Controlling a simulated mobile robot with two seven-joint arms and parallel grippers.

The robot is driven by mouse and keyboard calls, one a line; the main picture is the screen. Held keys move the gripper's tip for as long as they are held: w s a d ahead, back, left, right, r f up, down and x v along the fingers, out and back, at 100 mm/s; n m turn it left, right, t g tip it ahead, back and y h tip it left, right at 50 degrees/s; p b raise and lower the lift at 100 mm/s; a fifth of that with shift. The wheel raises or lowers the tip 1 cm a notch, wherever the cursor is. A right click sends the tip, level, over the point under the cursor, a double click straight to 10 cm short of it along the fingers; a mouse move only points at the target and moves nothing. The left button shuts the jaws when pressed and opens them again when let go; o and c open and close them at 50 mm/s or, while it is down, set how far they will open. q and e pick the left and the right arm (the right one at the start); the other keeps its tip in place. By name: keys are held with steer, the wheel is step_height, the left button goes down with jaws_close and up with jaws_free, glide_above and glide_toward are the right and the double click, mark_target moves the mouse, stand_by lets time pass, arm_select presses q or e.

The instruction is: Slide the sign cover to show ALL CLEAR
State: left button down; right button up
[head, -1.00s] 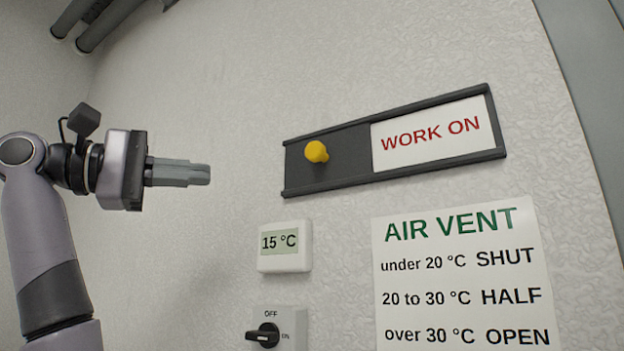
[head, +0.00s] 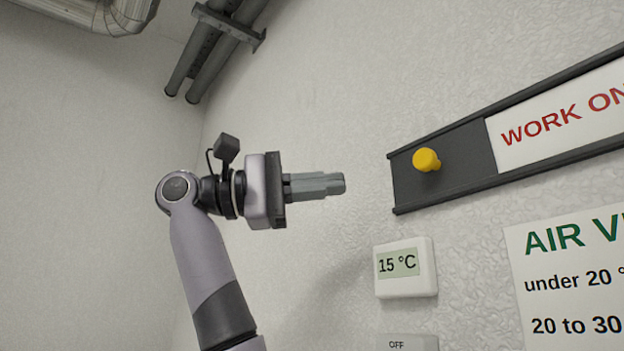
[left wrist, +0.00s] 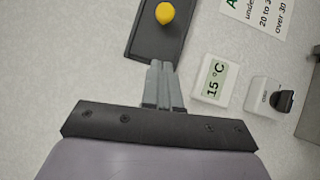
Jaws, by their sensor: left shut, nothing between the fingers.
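The sign is a long dark frame on the wall, tilted in the head view, with a white panel (head: 565,115) reading WORK ON in red at its right part. The dark sliding cover (head: 462,158) fills the left part and bears a yellow knob (head: 427,160). My left gripper (head: 342,184) is shut and empty, to the left of the sign and apart from the knob. In the left wrist view the gripper's fingers (left wrist: 158,66) point toward the dark cover (left wrist: 155,42) and its yellow knob (left wrist: 165,13). My right gripper is not in view.
A thermometer display (head: 405,266) reading 15 °C is on the wall below the sign. An AIR VENT notice (head: 570,270) is at the lower right. A rotary switch (left wrist: 282,100) shows in the left wrist view. Pipes (head: 215,50) run at the upper left.

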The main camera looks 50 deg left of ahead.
mark_target(429, 162)
arm_select(q)
steer(key=w+d+r+p, duration=0.1)
steer(key=w+d, duration=0.3)
steer(key=d, duration=0.3)
steer(key=shift+w+d+p, duration=0.2)
steer(key=shift+d+p, duration=0.05)
steer(key=shift+p, duration=0.1)
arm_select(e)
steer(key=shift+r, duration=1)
arm_select(q)
steer(key=shift+r, duration=0.15)
steer(key=shift+w, duration=0.1)
